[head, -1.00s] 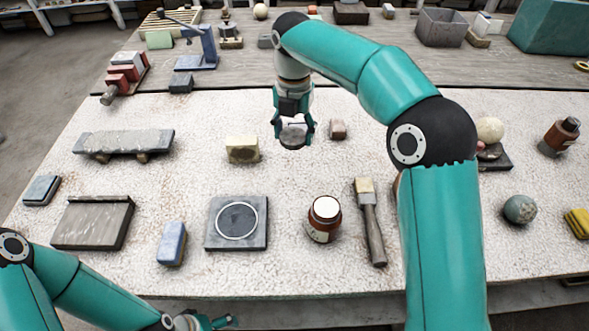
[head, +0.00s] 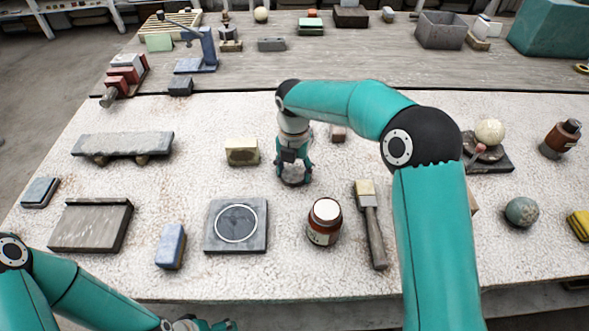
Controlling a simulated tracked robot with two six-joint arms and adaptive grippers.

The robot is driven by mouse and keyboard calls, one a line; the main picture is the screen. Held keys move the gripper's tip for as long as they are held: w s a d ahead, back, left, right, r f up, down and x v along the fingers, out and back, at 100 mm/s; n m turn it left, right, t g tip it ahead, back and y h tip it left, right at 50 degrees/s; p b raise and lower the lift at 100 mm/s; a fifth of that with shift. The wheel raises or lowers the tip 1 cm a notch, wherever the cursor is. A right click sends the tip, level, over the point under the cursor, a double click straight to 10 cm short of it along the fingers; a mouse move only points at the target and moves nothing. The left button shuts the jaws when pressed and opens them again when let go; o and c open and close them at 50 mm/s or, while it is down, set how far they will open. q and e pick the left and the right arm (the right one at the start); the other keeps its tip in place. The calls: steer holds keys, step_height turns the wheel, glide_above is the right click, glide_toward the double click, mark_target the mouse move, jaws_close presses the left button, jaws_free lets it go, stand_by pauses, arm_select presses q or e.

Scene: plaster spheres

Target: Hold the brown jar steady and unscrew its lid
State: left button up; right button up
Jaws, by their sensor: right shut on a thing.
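The brown jar (head: 323,228) stands upright on the pale table, right of centre, with a label on its side and a pale round top inside a brown rim. I cannot tell whether that top is a lid or the jar's open mouth. My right gripper (head: 294,180) is low over the table, behind and left of the jar and apart from it. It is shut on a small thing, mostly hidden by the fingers. My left gripper (head: 212,325) is at the bottom edge, partly cut off, in front of the table; its jaws are unclear.
A brush (head: 373,225) lies right of the jar. A grey plate with a ring (head: 256,240) and a blue block (head: 171,246) lie left. A yellowish block (head: 242,152) is left of my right gripper. A brown bottle (head: 560,140) stands far right.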

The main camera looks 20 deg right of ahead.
steer(key=shift+f, duration=0.1)
steer(key=o, duration=1.3)
